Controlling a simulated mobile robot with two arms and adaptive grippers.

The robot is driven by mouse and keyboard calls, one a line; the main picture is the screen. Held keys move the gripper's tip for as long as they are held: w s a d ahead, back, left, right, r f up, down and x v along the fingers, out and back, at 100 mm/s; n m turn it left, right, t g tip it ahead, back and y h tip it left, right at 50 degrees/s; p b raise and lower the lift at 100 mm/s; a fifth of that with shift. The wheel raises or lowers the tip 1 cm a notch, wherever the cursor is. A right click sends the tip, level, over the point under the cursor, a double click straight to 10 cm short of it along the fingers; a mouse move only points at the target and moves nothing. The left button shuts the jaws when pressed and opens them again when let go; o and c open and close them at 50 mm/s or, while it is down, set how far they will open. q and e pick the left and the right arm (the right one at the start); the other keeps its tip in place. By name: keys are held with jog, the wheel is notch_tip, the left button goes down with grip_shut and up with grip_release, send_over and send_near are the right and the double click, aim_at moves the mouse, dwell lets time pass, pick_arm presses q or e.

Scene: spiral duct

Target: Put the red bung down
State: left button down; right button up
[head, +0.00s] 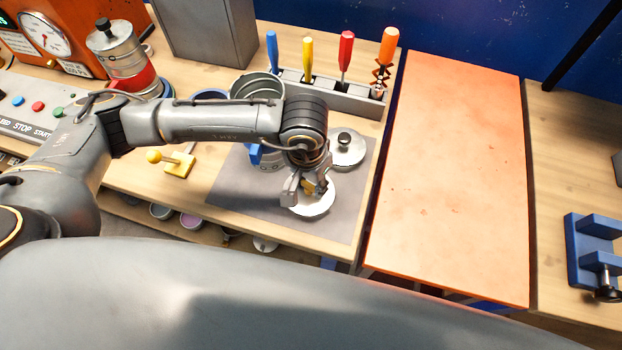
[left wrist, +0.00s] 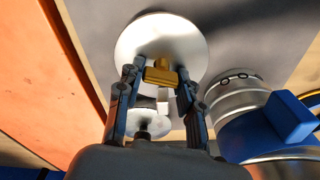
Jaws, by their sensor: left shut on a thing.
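My left gripper (head: 306,190) points down over a round white disc (head: 315,208) on the grey mat (head: 231,190). In the left wrist view, the gripper (left wrist: 161,85) is shut on a brass-coloured fitting (left wrist: 161,75) with a small pale block below it. The white disc (left wrist: 135,45) shows behind the fitting; I cannot tell whether the two touch or are joined. No red bung can be made out in the jaws or on the mat. My right gripper is not in view.
A lid with a black knob (head: 347,150) and a metal pot with a blue part (left wrist: 235,125) are close to the gripper. A tool rack (head: 335,98) stands behind. A yellow-knobbed lever (head: 178,163) is to the left. An orange panel (head: 448,170) to the right is bare.

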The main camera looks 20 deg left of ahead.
pick_arm(q)
jog(key=c, duration=1.3)
grip_release()
jog(key=shift+f, duration=0.1)
jog(key=o, duration=0.4)
jog(key=shift+o, duration=0.2)
jog(key=shift+d, duration=0.15)
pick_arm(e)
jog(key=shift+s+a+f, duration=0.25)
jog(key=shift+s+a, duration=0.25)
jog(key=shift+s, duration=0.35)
pick_arm(q)
jog(key=shift+r+p, duration=0.25)
jog(key=shift+p, duration=0.15)
notch_tip(320, 180, up, 12)
jog(key=b, duration=0.4)
jog(key=shift+s+b, duration=0.3)
jog(key=shift+s, duration=0.05)
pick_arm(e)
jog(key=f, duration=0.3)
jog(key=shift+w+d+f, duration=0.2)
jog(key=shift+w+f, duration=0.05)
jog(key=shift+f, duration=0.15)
pick_arm(q)
jog(key=shift+s+f, duration=0.1)
jog(key=shift+f, duration=0.05)
